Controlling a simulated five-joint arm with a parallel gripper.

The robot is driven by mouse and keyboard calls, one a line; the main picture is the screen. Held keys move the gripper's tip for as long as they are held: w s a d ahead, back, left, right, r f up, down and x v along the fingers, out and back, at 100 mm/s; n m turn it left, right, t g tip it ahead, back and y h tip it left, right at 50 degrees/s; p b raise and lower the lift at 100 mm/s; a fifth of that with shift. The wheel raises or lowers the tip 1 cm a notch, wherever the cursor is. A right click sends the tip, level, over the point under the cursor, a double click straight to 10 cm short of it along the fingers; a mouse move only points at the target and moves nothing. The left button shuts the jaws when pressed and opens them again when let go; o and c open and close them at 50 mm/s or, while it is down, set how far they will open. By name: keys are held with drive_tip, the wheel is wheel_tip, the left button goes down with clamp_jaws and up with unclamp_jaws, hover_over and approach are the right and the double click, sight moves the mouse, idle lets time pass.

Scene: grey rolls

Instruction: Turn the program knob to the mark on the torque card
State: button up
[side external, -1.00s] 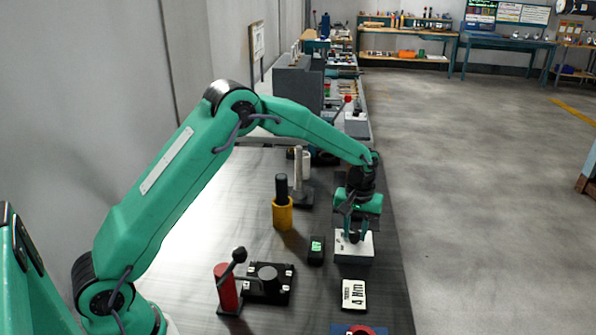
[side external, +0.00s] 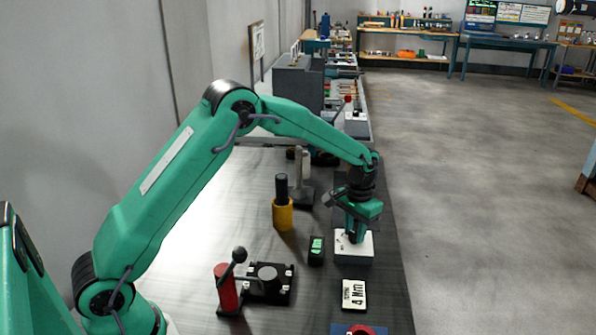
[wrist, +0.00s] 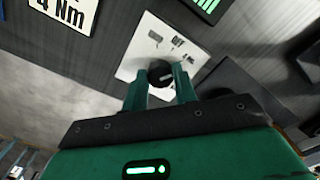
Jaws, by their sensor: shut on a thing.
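The program knob (wrist: 159,73) is black with a pale pointer line, on a white box (side external: 353,251). The pale line lies on the knob's right part, toward the right finger. My gripper (side external: 352,239) points down over the box, its two green fingers (wrist: 161,84) shut on the knob from both sides. The fingers hide the knob in the side view. The torque card (side external: 354,294) is white and reads "4 Nm"; it also shows in the wrist view (wrist: 62,12).
A small black unit with a green display (side external: 316,250) stands just left of the white box. A red lever post (side external: 228,288), a black plate fixture (side external: 268,284) and a yellow cup with a dark handle (side external: 283,212) stand farther left. The bench's right edge is close.

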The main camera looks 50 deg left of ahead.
sight(354, 233)
drive_tip(key=shift+m, duration=0.6)
drive_tip(key=o, duration=1)
drive_tip(key=shift+c, duration=0.2)
drive_tip(key=shift+r, duration=3.9)
drive_tip(key=shift+r, duration=0.1)
